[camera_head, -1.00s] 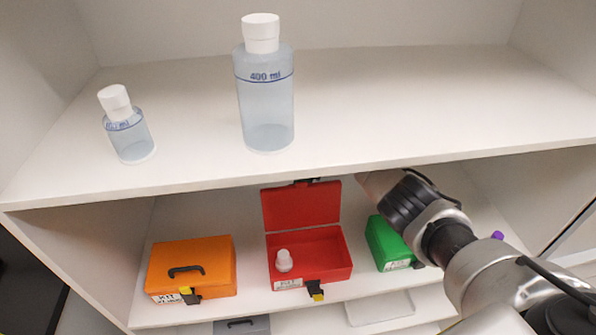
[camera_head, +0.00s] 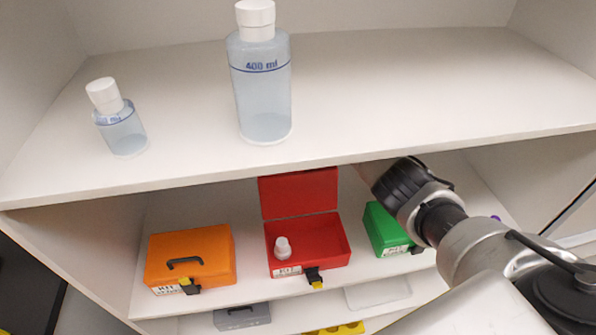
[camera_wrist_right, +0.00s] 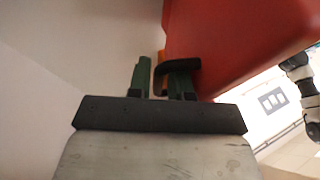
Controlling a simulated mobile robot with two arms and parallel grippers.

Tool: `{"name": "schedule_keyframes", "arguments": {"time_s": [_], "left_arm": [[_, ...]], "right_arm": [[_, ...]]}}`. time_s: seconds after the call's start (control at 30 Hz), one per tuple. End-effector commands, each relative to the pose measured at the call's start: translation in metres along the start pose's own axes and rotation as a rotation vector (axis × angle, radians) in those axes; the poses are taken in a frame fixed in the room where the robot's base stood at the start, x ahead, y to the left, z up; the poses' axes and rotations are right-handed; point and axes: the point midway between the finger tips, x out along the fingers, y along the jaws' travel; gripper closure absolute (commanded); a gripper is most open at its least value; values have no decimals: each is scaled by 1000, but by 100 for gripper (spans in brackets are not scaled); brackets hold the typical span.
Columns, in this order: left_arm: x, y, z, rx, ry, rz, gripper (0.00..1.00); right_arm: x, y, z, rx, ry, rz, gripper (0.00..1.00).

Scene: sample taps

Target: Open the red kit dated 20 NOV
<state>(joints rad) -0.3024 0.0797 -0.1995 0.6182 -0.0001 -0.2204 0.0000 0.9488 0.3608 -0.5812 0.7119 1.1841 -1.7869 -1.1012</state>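The red kit (camera_head: 337,250) stands in the middle of the lower shelf with its lid (camera_head: 299,194) raised upright behind the box. A small white bottle (camera_head: 283,248) is inside. The label (camera_head: 288,271) on its front is too small to read for a date. The front latch (camera_head: 314,277) hangs down. My right arm reaches in under the upper shelf, which hides its gripper in the head view. In the right wrist view, the right gripper (camera_wrist_right: 160,78) has its green fingers apart, close to a black handle (camera_wrist_right: 182,65) by a large red surface. My left gripper is not in view.
An orange kit (camera_head: 190,258) stands left of the red kit and a green kit (camera_head: 385,230) right of it, both closed. The upper shelf (camera_head: 400,100) overhangs them and holds a large bottle (camera_head: 264,90) and a small bottle (camera_head: 120,128). A grey case (camera_head: 242,317) sits lower down.

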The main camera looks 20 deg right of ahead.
Motion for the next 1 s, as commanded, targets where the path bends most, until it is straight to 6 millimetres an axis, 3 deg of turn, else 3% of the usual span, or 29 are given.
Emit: {"name": "schedule_keyframes", "arguments": {"time_s": [0.23, 0.7, 1.0], "left_arm": [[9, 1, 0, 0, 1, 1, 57], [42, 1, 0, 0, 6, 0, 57], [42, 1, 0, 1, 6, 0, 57]], "right_arm": [[-16, 2, 1, 0, 2, 5, 80], [-98, 1, 0, 0, 1, 2, 80], [-108, 0, 0, 0, 0, -1, 80]]}}
